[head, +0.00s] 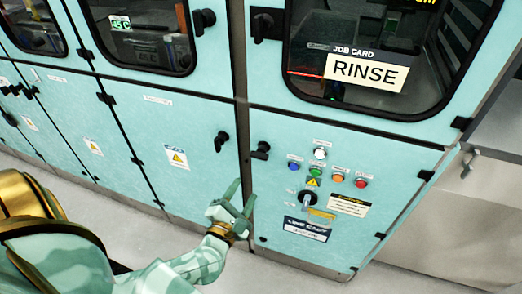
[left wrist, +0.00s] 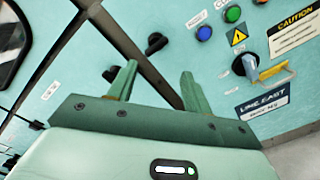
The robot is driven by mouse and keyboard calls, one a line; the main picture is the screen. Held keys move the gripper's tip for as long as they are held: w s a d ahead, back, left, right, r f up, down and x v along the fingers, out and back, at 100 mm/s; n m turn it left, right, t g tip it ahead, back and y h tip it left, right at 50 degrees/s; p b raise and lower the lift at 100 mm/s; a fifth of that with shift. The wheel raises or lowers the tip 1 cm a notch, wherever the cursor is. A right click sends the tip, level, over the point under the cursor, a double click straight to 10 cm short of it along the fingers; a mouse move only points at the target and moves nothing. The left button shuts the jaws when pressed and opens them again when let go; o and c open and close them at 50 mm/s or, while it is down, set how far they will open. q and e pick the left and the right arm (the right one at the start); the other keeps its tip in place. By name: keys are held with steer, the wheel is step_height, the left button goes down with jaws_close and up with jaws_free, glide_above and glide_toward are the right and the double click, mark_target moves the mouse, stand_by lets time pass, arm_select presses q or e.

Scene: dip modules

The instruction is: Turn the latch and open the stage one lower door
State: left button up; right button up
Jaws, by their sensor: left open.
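Two closed pale-green lower doors meet at a dark vertical seam. The middle lower door (head: 185,130) has a black latch (head: 221,141) by its right edge. The right lower panel (head: 330,225) has another black latch (head: 260,151) at its upper left. I cannot read which door is stage one. Both latches also show in the left wrist view, one (left wrist: 112,75) beyond the left finger and one (left wrist: 155,43) higher, between the fingers. My left gripper (head: 241,192) is open and empty, below both latches near the seam, apparently touching neither. My right gripper is out of view.
The right panel carries several coloured buttons (head: 313,170), a protruding rotary switch (head: 308,198) and a LINE EAST label (head: 307,229). Above are windowed upper doors, one with a RINSE card (head: 366,72). The pale floor (head: 225,272) in front is clear.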

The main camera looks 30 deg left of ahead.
mark_target(259, 158)
arm_select(q)
steer(key=shift+n, duration=0.5)
steer(key=x, duration=0.5)
steer(key=b+x, duration=0.1)
steer(key=x, duration=0.4)
steer(key=a+x, duration=0.1)
steer(key=x, duration=0.5)
steer(key=shift+f+b, duration=0.1)
steer(key=shift+b, duration=0.25)
steer(key=shift+y, duration=0.3)
jaws_close()
steer(key=shift+s+d, duration=0.1)
